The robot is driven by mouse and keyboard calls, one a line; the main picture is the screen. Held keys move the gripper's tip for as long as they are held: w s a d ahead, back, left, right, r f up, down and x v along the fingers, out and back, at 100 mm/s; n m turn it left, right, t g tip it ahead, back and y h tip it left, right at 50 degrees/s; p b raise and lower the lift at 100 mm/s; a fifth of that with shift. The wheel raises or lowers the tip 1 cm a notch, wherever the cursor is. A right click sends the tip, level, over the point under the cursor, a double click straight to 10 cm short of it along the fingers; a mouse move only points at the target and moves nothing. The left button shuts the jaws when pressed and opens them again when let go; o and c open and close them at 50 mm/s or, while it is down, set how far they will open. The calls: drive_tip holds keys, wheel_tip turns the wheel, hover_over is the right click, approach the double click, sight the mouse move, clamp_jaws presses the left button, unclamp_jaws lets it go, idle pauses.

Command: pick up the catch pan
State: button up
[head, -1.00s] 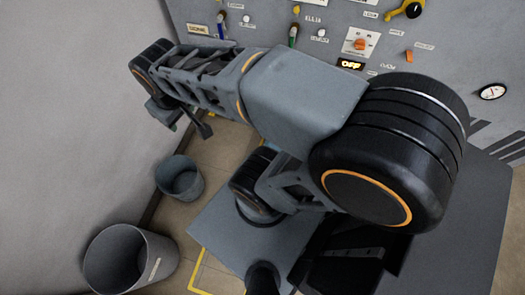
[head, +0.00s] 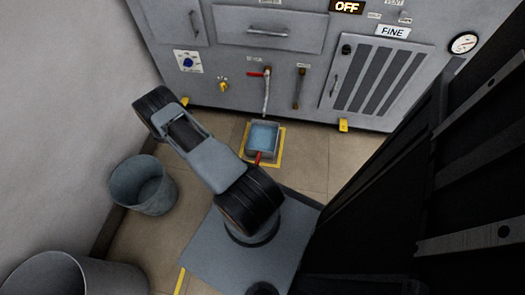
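The catch pan (head: 273,153) is a small grey square pan with bluish liquid in it. It sits on the floor inside a yellow-outlined square, at the foot of the grey panel. A red handle (head: 258,157) sticks out from its near side. A pipe with a red lever (head: 266,88) comes down from the panel just above the pan.
Two grey bins stand at the left, a smaller one (head: 145,187) and a larger one (head: 68,280) cut off by the frame. The panel (head: 310,112) closes off the back. Tan floor (head: 305,150) is clear right of the pan. Large dark parts block the right side.

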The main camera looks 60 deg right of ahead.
drive_tip(key=s+d+f+n+g+h+b, duration=0.1)
drive_tip(key=s+f+n+b, duration=0.25)
drive_tip(key=f, duration=0.65)
drive_tip(key=s+d+f+n+g+h+b, duration=0.15)
drive_tip(key=s+f, duration=0.25)
drive_tip(key=f, duration=0.6)
drive_tip(key=n+b, duration=0.1)
drive_tip(key=b, duration=0.1)
approach(257, 161)
drive_tip(key=f+x, duration=0.1)
drive_tip(key=x, duration=0.4)
drive_tip(key=shift+t, duration=0.25)
drive_tip(key=shift+b+x, duration=0.45)
drive_tip(key=shift+x, duration=1.7)
drive_tip(key=shift+s+d+f, duration=0.15)
drive_tip(key=shift+s+d, duration=0.15)
drive_tip(key=shift+d, duration=0.1)
clamp_jaws()
